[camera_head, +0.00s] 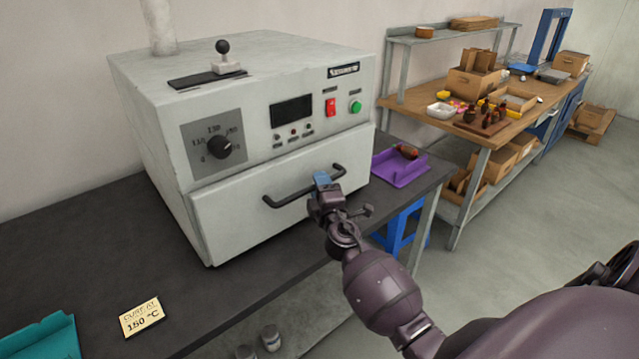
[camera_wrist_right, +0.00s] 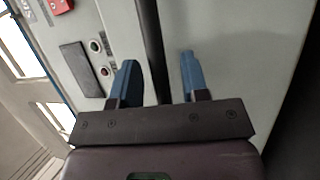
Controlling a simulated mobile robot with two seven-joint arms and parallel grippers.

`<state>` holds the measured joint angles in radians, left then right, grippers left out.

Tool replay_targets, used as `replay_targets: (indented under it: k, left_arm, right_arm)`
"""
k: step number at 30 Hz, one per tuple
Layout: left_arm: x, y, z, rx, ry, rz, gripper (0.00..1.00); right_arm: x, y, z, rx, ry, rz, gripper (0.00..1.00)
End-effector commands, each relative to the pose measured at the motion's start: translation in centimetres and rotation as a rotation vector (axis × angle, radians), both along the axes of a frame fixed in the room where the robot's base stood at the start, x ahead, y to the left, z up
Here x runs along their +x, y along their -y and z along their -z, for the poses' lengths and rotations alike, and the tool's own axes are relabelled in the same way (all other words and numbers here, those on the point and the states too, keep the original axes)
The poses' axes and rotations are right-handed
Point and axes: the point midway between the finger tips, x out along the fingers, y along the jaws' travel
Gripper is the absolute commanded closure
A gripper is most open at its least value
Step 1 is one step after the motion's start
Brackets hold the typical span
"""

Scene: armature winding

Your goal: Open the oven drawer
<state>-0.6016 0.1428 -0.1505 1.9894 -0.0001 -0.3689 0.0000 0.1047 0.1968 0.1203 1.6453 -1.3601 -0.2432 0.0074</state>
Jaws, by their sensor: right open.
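The white oven (camera_head: 255,90) stands on a dark bench. Its drawer front (camera_head: 240,210) is the lower panel and sits flush with the body, closed. A black bar handle (camera_head: 285,199) runs across the drawer front. My right gripper (camera_head: 321,178) is at the right part of the handle and hides some of it. In the right wrist view, the blue fingers of the gripper (camera_wrist_right: 158,75) are apart, with a dark bar (camera_wrist_right: 150,40), seemingly the handle, running between them. I cannot tell whether either finger touches it. My left gripper is not in view.
The oven has a dial (camera_head: 220,147), a red switch (camera_head: 330,106) and a green button (camera_head: 355,107). A purple tray (camera_head: 398,175) with a part in it lies right of the oven. A yellow note (camera_head: 142,316) and a teal tray (camera_head: 42,340) lie at the front left.

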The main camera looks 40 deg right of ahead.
Motion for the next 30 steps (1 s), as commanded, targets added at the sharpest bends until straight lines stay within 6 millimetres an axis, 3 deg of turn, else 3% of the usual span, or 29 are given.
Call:
replay_targets:
  k: [12,13,21,30]
  left_arm:
    - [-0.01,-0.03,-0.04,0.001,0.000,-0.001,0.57]
    - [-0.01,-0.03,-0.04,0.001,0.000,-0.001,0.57]
    - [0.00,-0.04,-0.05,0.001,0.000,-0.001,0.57]
    - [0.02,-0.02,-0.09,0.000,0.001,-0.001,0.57]
  right_arm:
    - [0.77,0.26,-0.13,0.000,0.000,0.000,0.59]
    - [0.77,0.26,-0.13,0.000,0.000,0.000,0.60]
    - [0.75,0.26,-0.13,0.000,0.000,0.000,1.00]
    - [0.73,0.25,-0.11,0.000,-0.001,0.000,1.00]
